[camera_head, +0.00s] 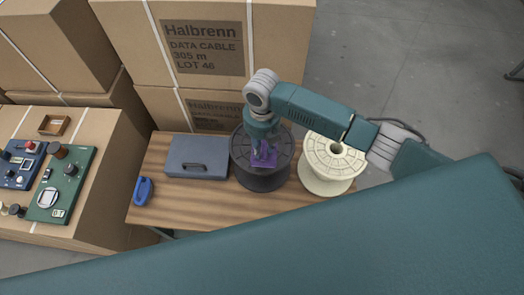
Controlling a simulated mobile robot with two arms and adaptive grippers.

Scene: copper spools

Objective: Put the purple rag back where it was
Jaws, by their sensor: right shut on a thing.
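The purple rag (264,158) is at the fingertips of my right gripper (262,150), over the top of the black spool (246,175). My right gripper points down and is shut on the rag. I cannot tell whether the rag touches the spool's top face. The gripper and wrist hide part of the spool's hub. The black spool stands upright on the wooden table (200,205). My left gripper is not in view.
A cream spool (333,162) stands close on the right of the black one. A grey case (197,157) and a blue object (143,191) lie on the table's left. Large cardboard boxes (120,40) rise behind. A carton with control panels (65,185) stands left. The table's front middle is clear.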

